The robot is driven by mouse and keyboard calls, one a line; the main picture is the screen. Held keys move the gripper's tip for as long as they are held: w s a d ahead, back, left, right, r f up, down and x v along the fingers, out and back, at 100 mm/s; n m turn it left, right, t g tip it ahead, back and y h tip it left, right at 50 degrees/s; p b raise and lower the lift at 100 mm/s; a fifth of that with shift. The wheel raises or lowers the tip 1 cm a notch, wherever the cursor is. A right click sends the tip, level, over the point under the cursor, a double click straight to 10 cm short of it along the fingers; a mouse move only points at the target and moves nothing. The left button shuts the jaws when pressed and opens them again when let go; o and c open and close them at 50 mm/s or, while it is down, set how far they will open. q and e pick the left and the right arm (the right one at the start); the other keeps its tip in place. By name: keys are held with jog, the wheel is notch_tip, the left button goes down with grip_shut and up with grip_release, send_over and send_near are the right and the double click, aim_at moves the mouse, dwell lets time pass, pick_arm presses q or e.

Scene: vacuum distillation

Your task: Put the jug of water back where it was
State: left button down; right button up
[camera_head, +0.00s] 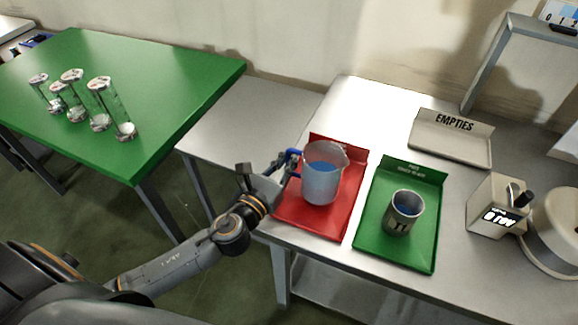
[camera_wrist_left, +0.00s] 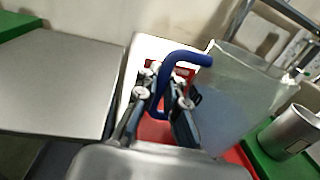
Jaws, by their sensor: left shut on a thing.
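The jug of water (camera_head: 322,180) is a clear beaker-like jug with blue water and a blue handle. In the head view it is upright over the red tray (camera_head: 340,222); I cannot tell whether its base touches the tray. My left gripper (camera_head: 283,170) comes from the left and is shut on the jug's handle. In the left wrist view the blue handle (camera_wrist_left: 178,75) sits between the fingers of the gripper (camera_wrist_left: 165,108), with the jug's body (camera_wrist_left: 232,95) to the right. My right gripper is not in view.
A green tray (camera_head: 421,255) with a metal cup (camera_head: 402,214) stands right of the red tray. An "EMPTIES" tray (camera_head: 449,152) lies behind, and a box with a display (camera_head: 494,208) stands at right. Several glass cylinders (camera_head: 104,105) stand on the green table (camera_head: 170,80) at left.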

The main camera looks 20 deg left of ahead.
pick_arm(q)
jog(key=shift+f, duration=0.95)
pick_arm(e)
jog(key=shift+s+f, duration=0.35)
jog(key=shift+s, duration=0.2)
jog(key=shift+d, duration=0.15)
pick_arm(q)
jog(key=shift+f+b, duration=0.1)
jog(key=shift+b, duration=0.2)
jog(key=c, duration=1.4)
grip_release()
jog(key=shift+s, duration=0.1)
jog(key=shift+c, duration=0.2)
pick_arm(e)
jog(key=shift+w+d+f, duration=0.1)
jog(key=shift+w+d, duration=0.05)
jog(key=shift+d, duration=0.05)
